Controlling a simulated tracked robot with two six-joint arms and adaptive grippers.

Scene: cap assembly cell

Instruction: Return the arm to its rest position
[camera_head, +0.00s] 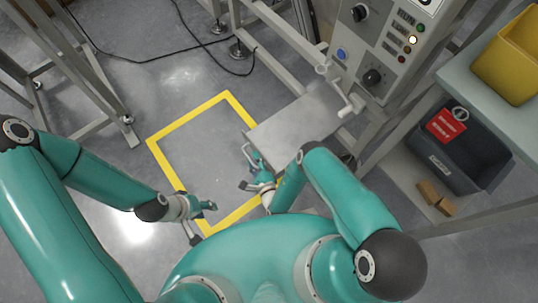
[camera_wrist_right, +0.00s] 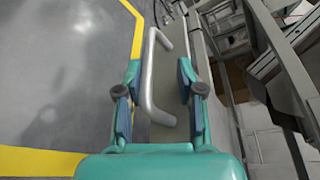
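My left gripper (camera_head: 203,222) hangs over the floor at the lower left of the head view, near the yellow-marked square's lower edge. Its fingers are apart and nothing shows between them. My right gripper (camera_head: 245,167) is beside the left edge of the grey metal plate (camera_head: 297,130). In the right wrist view its two fingers (camera_wrist_right: 159,68) are spread, one on each side of the picture. A bent grey bar handle (camera_wrist_right: 149,85) shows between them, with gaps on both sides. Its distance from the fingers is hard to tell.
A control panel (camera_head: 390,40) with a crank handle (camera_head: 349,104) stands right of the plate. A dark bin (camera_head: 455,160) and a yellow bin (camera_head: 510,60) are at the right. A metal frame (camera_head: 75,65) and black cables are at the left. The yellow-taped floor square (camera_head: 190,150) is clear.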

